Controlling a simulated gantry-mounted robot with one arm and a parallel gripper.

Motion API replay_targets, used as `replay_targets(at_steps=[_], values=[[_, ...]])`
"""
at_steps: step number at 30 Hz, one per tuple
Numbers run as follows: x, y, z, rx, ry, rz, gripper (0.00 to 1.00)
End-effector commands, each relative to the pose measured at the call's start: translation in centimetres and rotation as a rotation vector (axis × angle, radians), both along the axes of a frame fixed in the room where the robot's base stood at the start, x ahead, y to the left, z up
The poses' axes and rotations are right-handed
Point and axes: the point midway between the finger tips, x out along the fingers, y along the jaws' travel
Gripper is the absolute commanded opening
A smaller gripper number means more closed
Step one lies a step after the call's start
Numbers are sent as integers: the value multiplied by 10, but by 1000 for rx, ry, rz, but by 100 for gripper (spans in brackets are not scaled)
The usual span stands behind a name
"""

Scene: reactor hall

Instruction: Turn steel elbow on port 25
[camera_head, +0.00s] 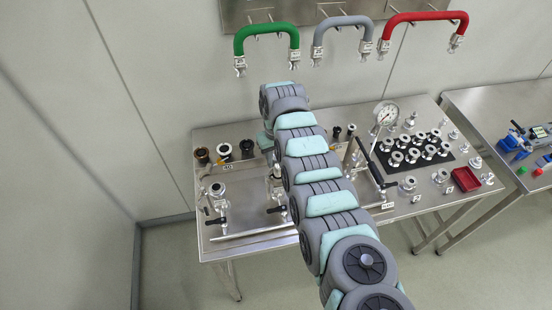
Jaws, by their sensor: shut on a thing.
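My arm reaches from the lower right up across the steel bench (330,118) and bends down at its far end, left of the bench's middle. My gripper is hidden behind my arm links, so its fingers and anything between them do not show. A small part of a shiny steel fitting (277,173) shows just left of the arm; I cannot tell whether it is the steel elbow. Another steel fitting (217,190) stands at the bench's left. The port labels are too small to read surely, so port 25 cannot be picked out.
Green (267,29), grey (343,21) and red (425,16) hoses hang on the back wall. A pressure gauge (387,114), a black mat (413,150) with several flanges and a red tray (466,179) are right of my arm. A second bench (500,105) stands at right.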

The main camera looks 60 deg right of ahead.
Motion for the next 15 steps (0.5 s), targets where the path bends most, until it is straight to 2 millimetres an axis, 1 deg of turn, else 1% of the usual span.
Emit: replay_targets(at_steps=[1,6,9,11,15], values=[[0,0,0,0,0,0,20],[0,0,0,0,0,0,7],[0,0,0,0,0,0,0],[0,0,0,0,0,9,0],[1,2,2,1,1,125,0]])
